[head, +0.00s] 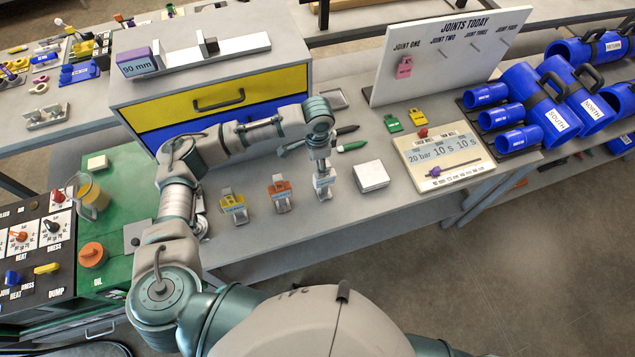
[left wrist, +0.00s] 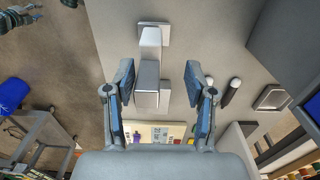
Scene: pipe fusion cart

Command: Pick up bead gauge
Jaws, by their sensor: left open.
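Three small upright clip-like pieces stand in a row on the grey bench: a yellow one (head: 233,206), an orange one (head: 279,194) and a pale grey one (head: 323,188). I cannot read which is named the bead gauge; the grey one is under my left gripper (head: 322,168). In the left wrist view the left gripper (left wrist: 160,88) is open, fingers pointing down at the bench. The grey piece (left wrist: 152,38) shows between and beyond its fingertips, apparently not gripped. In the head view the gripper partly hides its top. My right gripper is not in view.
A white square block (head: 370,176) lies just right of the grey piece. A timer panel (head: 443,158) stands to the right, a drawer cabinet (head: 215,95) at the back left. The bench front is clear.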

